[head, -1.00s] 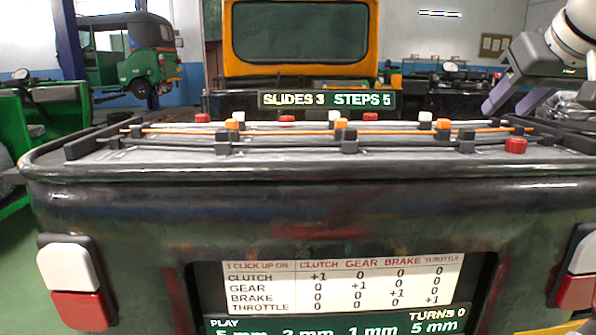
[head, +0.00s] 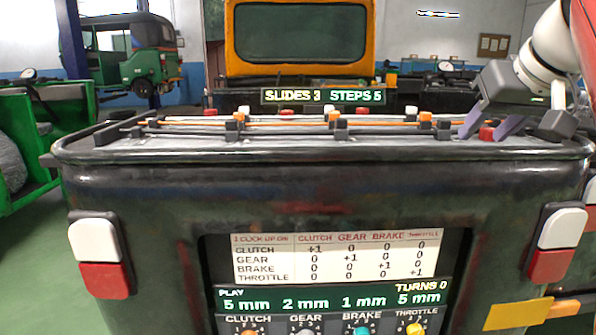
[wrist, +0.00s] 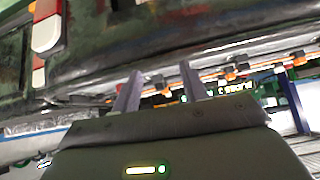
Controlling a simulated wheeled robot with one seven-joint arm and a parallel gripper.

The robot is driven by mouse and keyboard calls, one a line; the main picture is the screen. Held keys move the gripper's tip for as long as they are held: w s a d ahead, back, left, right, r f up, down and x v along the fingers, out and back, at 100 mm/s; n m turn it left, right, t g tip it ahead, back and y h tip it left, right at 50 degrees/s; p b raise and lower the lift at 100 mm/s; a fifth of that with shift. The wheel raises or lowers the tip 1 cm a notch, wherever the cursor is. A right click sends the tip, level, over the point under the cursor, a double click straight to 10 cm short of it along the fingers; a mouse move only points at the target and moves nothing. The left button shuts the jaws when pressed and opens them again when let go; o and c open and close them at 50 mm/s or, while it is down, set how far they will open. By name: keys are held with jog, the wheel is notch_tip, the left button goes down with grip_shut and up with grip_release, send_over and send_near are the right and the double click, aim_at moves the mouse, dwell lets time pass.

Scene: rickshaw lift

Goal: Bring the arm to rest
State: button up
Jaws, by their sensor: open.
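My gripper (head: 488,126) hangs at the right of the head view, over the right end of the flat rail bed (head: 300,145) on the dark green vehicle. Its two pale purple fingers are apart. A red block (head: 487,134) shows between and near them; whether they touch it I cannot tell. In the wrist view my gripper (wrist: 160,78) also shows spread fingers, with nothing visible held between them. Behind the fingers, that view shows the dark vehicle body (wrist: 90,50) and the rails, tilted.
Several rails with orange, white, red and black blocks (head: 335,122) cross the bed. A sign (head: 323,96) reads "SLIDES 3 STEPS 5". Below are a printed table (head: 335,257) and coloured knobs (head: 362,331). A green vehicle stands at left (head: 20,150); green floor is open at lower left.

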jog(key=s+a+f+g, duration=0.1)
jog(key=s+a+f, duration=0.3)
jog(key=f, duration=0.7)
jog(key=s+a+f+g, duration=0.1)
jog(key=s+a+f, duration=0.3)
jog(key=f, duration=0.7)
jog(key=s+a+f, duration=0.4)
jog(key=s+f, duration=0.4)
jog(key=f, duration=0.3)
jog(key=shift+a+f+g, duration=0.35)
jog(key=shift+f+g, duration=0.05)
dwell(0.5)
